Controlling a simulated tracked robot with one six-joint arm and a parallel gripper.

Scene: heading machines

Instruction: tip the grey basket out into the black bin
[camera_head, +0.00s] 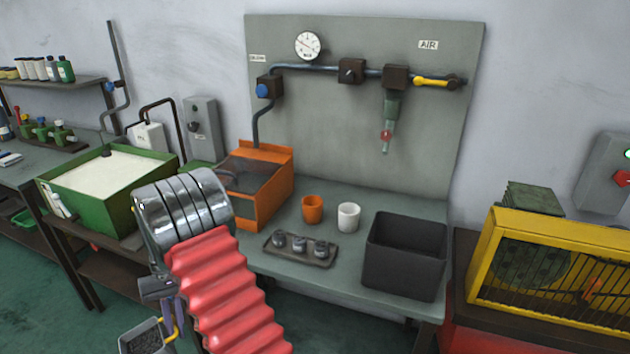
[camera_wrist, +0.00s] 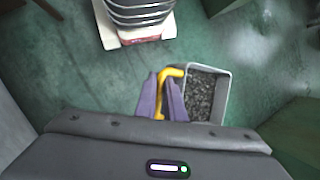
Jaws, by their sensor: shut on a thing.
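The grey basket (camera_wrist: 208,98) is full of dark, small pieces and shows beside my gripper in the wrist view. Its yellow handle (camera_wrist: 172,73) is between the purple fingers of my gripper (camera_wrist: 162,90), which are shut on it. In the head view the basket (camera_head: 143,340) is low at the bottom left, upright, beside my red arm sleeve, with my gripper (camera_head: 174,308) just above it, partly hidden by my arm. The black bin (camera_head: 405,260) stands upright on the right end of the grey bench, apart from the basket. Its inside looks dark and empty.
An orange cup (camera_head: 312,208), a white cup (camera_head: 348,217) and a tray (camera_head: 300,249) with small metal parts stand left of the bin. An orange machine (camera_head: 262,185) is further left. A yellow guarded machine (camera_head: 550,265) stands to the right. A green tank (camera_head: 105,185) is at left.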

